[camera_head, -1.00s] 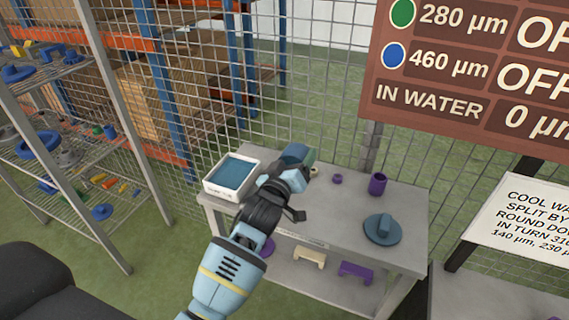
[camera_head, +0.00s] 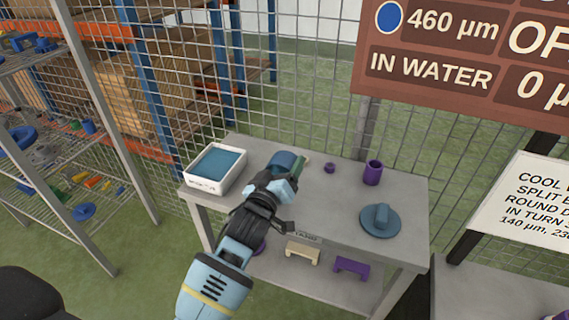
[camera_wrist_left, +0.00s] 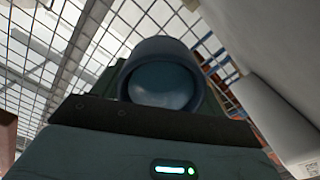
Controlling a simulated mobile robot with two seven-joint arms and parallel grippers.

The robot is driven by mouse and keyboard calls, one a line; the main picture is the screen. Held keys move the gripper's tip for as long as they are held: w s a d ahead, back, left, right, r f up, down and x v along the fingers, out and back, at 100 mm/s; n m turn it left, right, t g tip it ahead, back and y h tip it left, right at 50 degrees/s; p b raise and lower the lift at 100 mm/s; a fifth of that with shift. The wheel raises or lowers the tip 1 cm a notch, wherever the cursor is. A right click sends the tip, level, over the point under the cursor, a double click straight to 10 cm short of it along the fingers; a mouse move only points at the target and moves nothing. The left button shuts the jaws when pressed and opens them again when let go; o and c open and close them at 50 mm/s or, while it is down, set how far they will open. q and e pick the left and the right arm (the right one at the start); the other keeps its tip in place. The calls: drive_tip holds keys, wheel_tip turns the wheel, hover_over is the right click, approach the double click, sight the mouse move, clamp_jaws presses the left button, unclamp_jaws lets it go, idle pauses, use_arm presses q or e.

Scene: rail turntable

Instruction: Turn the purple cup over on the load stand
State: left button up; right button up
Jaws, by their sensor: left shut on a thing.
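The purple cup (camera_head: 372,174) stands on the grey table (camera_head: 335,209), toward its back right, with its open mouth up. My left gripper (camera_head: 285,177) is over the table, left of the purple cup and apart from it. It is shut on a blue cup-like thing (camera_head: 282,160), whose round mouth shows in the left wrist view (camera_wrist_left: 161,82). A green piece (camera_head: 300,168) shows beside that blue thing. The gripper's fingertips are mostly hidden. My right gripper is not in view.
A white tray with a blue inside (camera_head: 215,187) sits at the table's left end. A blue disc with a raised handle (camera_head: 380,221) lies at the front right. A small purple piece (camera_head: 330,168) is near the back. Wire mesh fence stands behind.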

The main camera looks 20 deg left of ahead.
use_arm(q)
wheel_tip(320, 180, down, 2)
drive_tip(key=shift+f+b, duration=0.1)
drive_tip(key=shift+b, duration=0.25)
drive_tip(key=shift+f+b, duration=0.5)
drive_tip(key=shift+f, duration=0.45)
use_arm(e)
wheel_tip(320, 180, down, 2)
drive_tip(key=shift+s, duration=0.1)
